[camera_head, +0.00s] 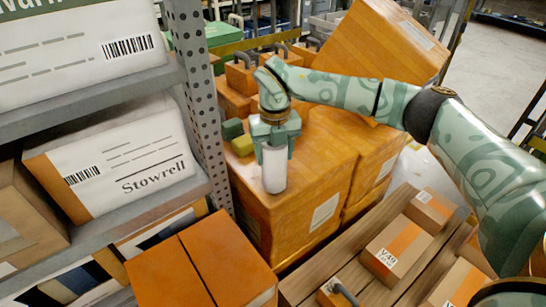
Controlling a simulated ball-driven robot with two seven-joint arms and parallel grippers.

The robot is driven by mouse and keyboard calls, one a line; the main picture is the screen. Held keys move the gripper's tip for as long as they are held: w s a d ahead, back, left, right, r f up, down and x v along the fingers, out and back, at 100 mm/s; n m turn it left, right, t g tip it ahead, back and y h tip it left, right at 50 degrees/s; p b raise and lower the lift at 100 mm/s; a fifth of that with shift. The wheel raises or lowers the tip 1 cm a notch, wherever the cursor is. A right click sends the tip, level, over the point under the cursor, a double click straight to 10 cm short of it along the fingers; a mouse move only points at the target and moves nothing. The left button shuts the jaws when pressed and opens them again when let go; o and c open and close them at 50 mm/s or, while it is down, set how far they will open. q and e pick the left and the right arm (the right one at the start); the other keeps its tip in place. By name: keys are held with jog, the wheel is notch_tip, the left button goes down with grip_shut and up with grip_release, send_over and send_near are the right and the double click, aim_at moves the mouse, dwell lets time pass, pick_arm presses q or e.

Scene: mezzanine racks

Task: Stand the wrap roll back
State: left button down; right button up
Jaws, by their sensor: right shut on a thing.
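The wrap roll (274,168) is a pale, whitish cylinder. It is upright over the top of an orange-brown box (318,170); I cannot tell whether its lower end touches the box. My right gripper (275,150) comes down from above and is shut on the upper part of the roll, with its fingers hiding the roll's top. My right arm reaches in from the right side. My left gripper is not in view.
A grey perforated rack post (199,100) stands close on the left, with shelves of white labelled boxes (120,155). Small green and yellow blocks (242,145) lie beside the gripper. A tilted orange box (385,45) is behind. A wooden pallet (350,272) with small cartons is at lower right.

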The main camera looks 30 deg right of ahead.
jog(key=shift+w+f, duration=0.1)
jog(key=shift+f, duration=0.35)
jog(key=shift+r, duration=0.2)
jog(key=shift+c, duration=0.3)
jog(key=o, duration=0.9)
jog(key=shift+f, duration=0.2)
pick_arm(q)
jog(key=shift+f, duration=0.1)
pick_arm(e)
jog(key=shift+o, duration=0.2)
jog(key=shift+r, duration=0.25)
pick_arm(q)
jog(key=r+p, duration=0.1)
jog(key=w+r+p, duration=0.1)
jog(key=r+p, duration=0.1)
jog(key=p, duration=0.1)
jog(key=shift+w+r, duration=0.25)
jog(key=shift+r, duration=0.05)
pick_arm(e)
notch_tip(320, 180, up, 12)
